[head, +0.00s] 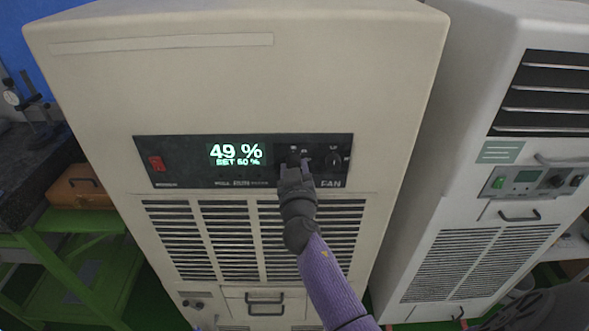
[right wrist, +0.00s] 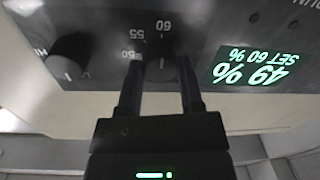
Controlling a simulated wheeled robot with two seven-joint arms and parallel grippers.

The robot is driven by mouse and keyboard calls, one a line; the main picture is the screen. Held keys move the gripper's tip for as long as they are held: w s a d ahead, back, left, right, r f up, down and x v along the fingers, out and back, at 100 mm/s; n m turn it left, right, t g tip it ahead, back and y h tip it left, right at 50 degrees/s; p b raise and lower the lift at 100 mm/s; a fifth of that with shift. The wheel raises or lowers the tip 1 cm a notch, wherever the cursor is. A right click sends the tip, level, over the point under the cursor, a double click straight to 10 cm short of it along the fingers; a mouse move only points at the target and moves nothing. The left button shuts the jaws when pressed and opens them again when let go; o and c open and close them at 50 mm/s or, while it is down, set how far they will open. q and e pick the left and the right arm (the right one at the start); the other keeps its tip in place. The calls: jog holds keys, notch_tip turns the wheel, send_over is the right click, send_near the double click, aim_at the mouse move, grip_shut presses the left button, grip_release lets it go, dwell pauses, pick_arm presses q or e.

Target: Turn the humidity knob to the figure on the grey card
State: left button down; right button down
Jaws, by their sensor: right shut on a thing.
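The humidity knob (right wrist: 161,69) is dark and round on the black control panel (head: 180,149) of the beige cabinet. My right gripper (head: 295,163) is shut on it, one finger on each side, and hides most of it in the head view. In the right wrist view, my right gripper (right wrist: 160,88) shows around the knob, with the figures 55 and 60 printed close by. A pale pointer line on the knob lies near the 60. The green display (head: 236,154) reads 49 % and SET 60 %. I cannot make out a grey card. My left gripper is not in view.
The fan knob (head: 334,161) sits just right of my gripper. A red switch (head: 157,163) is at the panel's left end. A second, white cabinet (head: 470,185) stands to the right. A green shelf (head: 75,265) with an orange case (head: 82,187) is at left.

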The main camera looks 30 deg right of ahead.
jog(key=n, duration=0.6)
jog(key=shift+r, duration=0.1)
jog(key=n+p, duration=0.1)
jog(key=n, duration=0.2)
jog(key=shift+n+g, duration=0.3)
jog(key=shift+n, duration=0.1)
jog(key=n, duration=0.3)
jog(key=shift+p, duration=0.4)
jog(key=n+p, duration=0.1)
jog(key=n, duration=0.5)
jog(key=shift+r+h, duration=0.1)
jog(key=shift+h, duration=0.3)
jog(key=n+p, duration=0.1)
jog(key=n, duration=0.2)
jog(key=n+p, duration=0.1)
jog(key=n, duration=0.2)
jog(key=shift+a+g+h, duration=0.1)
jog(key=shift+g+h, duration=0.2)
jog(key=shift+n, duration=0.3)
jog(key=shift+c, duration=1.2)
grip_release()
jog(key=shift+w, duration=0.1)
